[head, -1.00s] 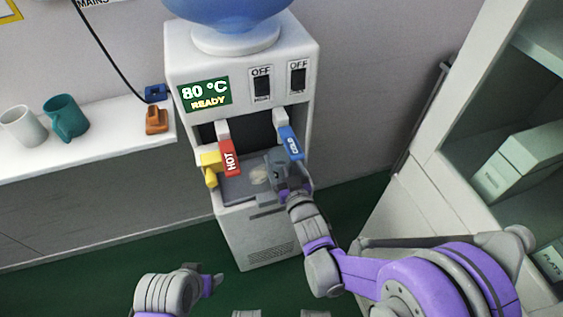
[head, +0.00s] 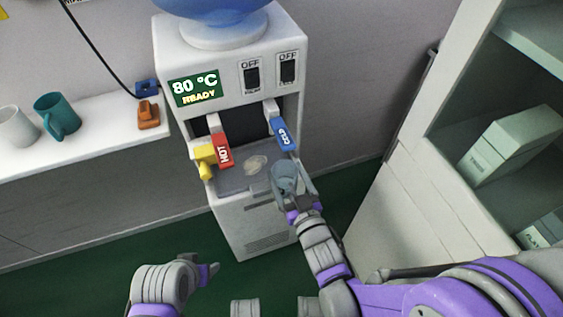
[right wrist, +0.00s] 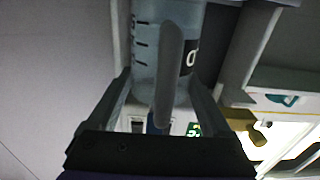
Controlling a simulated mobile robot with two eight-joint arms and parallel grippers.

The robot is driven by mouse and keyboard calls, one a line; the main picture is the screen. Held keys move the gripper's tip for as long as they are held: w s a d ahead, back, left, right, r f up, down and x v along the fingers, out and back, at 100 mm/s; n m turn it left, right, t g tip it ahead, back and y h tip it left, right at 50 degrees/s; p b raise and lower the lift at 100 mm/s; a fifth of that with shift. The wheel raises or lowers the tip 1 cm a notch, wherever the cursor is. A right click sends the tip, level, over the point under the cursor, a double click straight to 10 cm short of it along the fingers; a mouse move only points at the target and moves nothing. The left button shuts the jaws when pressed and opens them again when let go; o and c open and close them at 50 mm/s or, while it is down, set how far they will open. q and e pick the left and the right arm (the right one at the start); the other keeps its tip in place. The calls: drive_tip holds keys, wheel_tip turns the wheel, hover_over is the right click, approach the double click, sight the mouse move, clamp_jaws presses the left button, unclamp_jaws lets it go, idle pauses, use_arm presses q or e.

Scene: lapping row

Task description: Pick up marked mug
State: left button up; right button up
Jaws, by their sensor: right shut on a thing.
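The marked mug (head: 284,176) is pale and see-through. It stands at the right front of the dispenser's drip bay, below the blue cold lever. In the right wrist view the mug (right wrist: 147,48) shows dark tick marks, a dark label and its handle between the fingers. My right gripper (head: 290,190) is shut on the mug; in the wrist view its fingers (right wrist: 160,95) lie on either side of the handle. My left gripper (head: 212,272) is low in the head view, away from everything, and its jaw opening is unclear.
The water dispenser (head: 228,62) has a red hot lever (head: 220,150), a blue cold lever (head: 281,133) and a yellow part (head: 204,162). A pale patch lies on its drip tray (head: 232,181). A white mug (head: 16,127) and teal mug (head: 55,115) stand on the left shelf. A cabinet (head: 400,185) stands right.

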drive_tip(key=v, duration=0.8)
idle(0.4)
idle(1.5)
